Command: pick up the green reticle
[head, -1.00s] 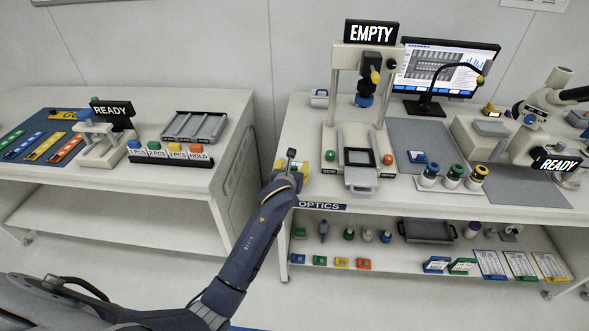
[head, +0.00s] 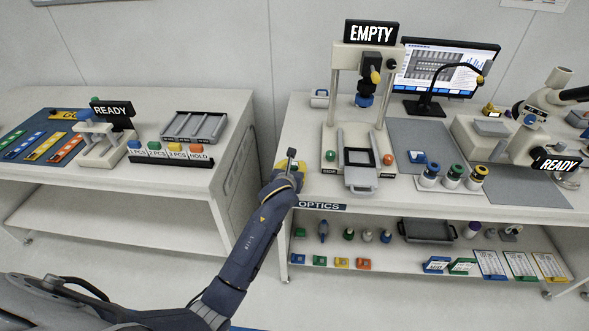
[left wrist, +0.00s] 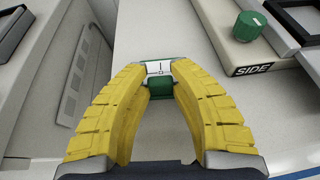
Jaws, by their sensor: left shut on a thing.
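The green reticle (left wrist: 160,88) shows in the left wrist view between the fingertips, a small green piece with a white marked face. My left gripper (left wrist: 159,76), with yellow fingers, is shut on it at the front left corner of the right bench. In the head view the left gripper (head: 293,166) is seen from behind, and the reticle is mostly hidden by it. I cannot tell whether the reticle still touches the bench top. My right gripper is not in view.
Just right of the gripper stands the exposure stand (head: 334,140) with an EMPTY sign (head: 371,32). Its green knob (left wrist: 250,26) is close in the wrist view. A lower shelf (head: 400,262) holds several small parts. A gap separates the left bench (head: 150,182).

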